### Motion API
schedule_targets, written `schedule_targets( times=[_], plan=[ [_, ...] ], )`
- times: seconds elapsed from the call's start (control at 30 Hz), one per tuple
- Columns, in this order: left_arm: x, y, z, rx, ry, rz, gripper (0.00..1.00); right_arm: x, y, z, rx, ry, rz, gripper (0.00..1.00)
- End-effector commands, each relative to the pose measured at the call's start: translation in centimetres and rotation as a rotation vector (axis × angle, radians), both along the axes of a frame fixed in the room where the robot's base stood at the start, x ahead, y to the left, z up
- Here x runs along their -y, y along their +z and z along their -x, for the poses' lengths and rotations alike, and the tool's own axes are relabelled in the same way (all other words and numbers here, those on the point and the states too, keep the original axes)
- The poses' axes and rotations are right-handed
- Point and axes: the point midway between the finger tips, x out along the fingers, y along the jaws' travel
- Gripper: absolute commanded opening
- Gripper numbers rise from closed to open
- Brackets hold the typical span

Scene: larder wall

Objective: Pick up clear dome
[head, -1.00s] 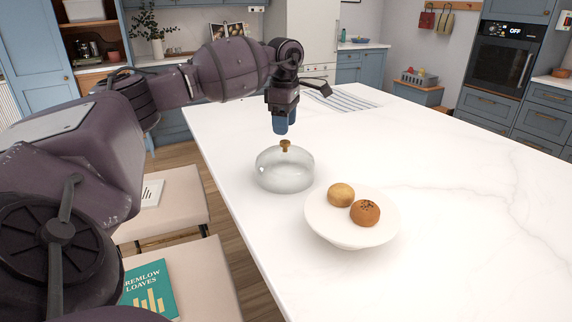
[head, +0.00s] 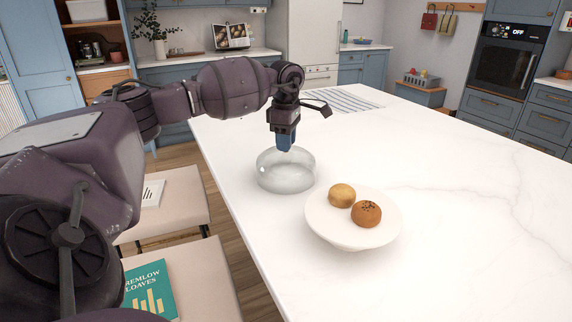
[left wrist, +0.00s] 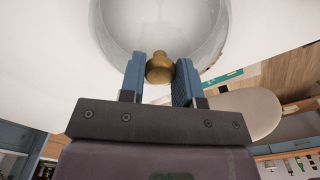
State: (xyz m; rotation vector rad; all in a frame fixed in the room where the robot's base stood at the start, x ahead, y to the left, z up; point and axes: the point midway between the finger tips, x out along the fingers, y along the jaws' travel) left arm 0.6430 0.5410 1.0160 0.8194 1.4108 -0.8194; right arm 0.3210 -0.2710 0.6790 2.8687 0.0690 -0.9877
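The clear dome (head: 286,174) stands on the white counter (head: 450,220), left of and behind the cake stand. It also shows in the left wrist view (left wrist: 160,22), with its brass knob (left wrist: 159,69) between my fingers. My left gripper (head: 286,146) points down over the dome's top, and its blue fingers hide the knob in the head view. In the left wrist view the left gripper (left wrist: 160,80) is open, one finger on each side of the knob, with a small gap showing on both sides. My right gripper is not in view.
A white cake stand (head: 325,226) with two buns (head: 367,213) is close to the dome, on its right and nearer side. A striped cloth (head: 350,101) lies farther back. Chairs (head: 165,205) line the counter's left edge. The right part of the counter is clear.

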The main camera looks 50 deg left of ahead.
Motion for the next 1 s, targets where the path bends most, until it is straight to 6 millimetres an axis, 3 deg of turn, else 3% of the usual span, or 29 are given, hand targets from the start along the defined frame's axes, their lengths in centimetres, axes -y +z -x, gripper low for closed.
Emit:
schedule_targets(
  times=[0.03,0.13,0.17,0.57,0.77,1.0],
  plan=[
    [0.0,0.0,0.0,0.000,0.000,0.000,0.16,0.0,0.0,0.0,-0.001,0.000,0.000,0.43],
    [0.0,0.0,0.0,0.000,0.000,0.000,0.01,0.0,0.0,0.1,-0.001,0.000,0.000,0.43],
    [0.0,0.0,0.0,0.000,0.000,0.000,0.00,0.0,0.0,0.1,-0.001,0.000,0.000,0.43],
    [0.0,0.6,0.0,0.002,0.001,0.000,0.00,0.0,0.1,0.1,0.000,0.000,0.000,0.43],
    [0.0,3.6,0.0,0.006,0.001,0.000,0.00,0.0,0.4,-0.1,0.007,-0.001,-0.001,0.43],
    [0.0,9.8,0.0,0.009,0.000,0.000,0.00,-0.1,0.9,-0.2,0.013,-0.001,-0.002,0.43]
  ],
)
